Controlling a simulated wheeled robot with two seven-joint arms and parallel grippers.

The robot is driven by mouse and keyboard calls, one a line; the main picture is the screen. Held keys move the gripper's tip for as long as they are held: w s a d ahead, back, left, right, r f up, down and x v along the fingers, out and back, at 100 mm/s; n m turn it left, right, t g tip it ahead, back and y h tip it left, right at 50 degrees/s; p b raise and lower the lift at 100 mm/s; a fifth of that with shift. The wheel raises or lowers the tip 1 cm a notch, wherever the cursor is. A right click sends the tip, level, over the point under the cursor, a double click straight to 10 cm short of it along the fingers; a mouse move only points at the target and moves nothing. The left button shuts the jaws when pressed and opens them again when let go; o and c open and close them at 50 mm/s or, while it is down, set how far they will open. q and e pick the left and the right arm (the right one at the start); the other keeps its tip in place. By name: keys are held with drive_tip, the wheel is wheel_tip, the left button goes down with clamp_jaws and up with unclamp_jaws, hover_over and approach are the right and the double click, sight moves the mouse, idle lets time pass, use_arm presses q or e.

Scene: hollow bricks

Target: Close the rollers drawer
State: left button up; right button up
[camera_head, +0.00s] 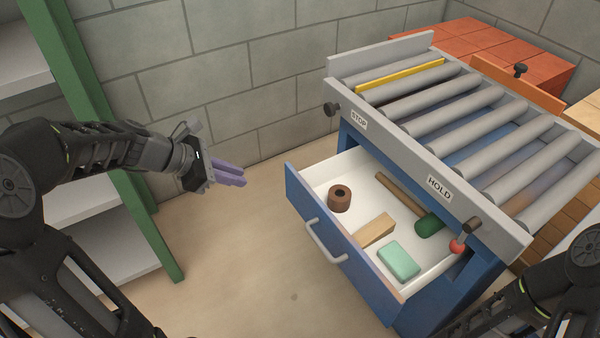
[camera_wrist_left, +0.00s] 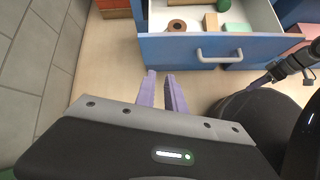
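The rollers drawer (camera_head: 312,222) is blue-fronted with a white inside and stands pulled open under the roller table. Its grey bar handle (camera_head: 324,242) faces left toward the open floor. In the left wrist view the drawer front (camera_wrist_left: 165,48) and its handle (camera_wrist_left: 221,56) show ahead of the fingers. My left gripper (camera_head: 236,176) has purple fingers and hangs in the air left of the drawer, apart from it. In the left wrist view its fingers (camera_wrist_left: 162,92) have a small gap between them with nothing in it.
The drawer holds a brown roll (camera_head: 340,198), a tan block (camera_head: 374,231), a mint block (camera_head: 398,260) and a green-headed mallet (camera_head: 428,225). The grey roller table (camera_head: 450,110) stands above it. A green-framed shelf (camera_head: 110,130) stands at left. Floor between is clear.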

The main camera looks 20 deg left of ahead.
use_arm(q)
drive_tip(key=shift+w+d+r+n+t, duration=0.15)
drive_tip(key=shift+w+d+n+t, duration=0.15)
drive_tip(key=shift+n, duration=0.6)
drive_tip(key=shift+c, duration=0.7)
drive_tip(key=shift+w+a+n, duration=0.1)
drive_tip(key=shift+a+n, duration=0.05)
drive_tip(key=shift+n, duration=0.35)
clamp_jaws()
drive_tip(key=b, duration=0.3)
approach(293, 176)
wheel_tip(293, 176, down, 4)
drive_tip(key=w+d, duration=0.2)
drive_tip(key=shift+w+d+b, duration=0.1)
drive_tip(key=shift+w+b, duration=0.2)
drive_tip(key=shift+w, duration=0.05)
drive_tip(key=shift+w+d, duration=0.3)
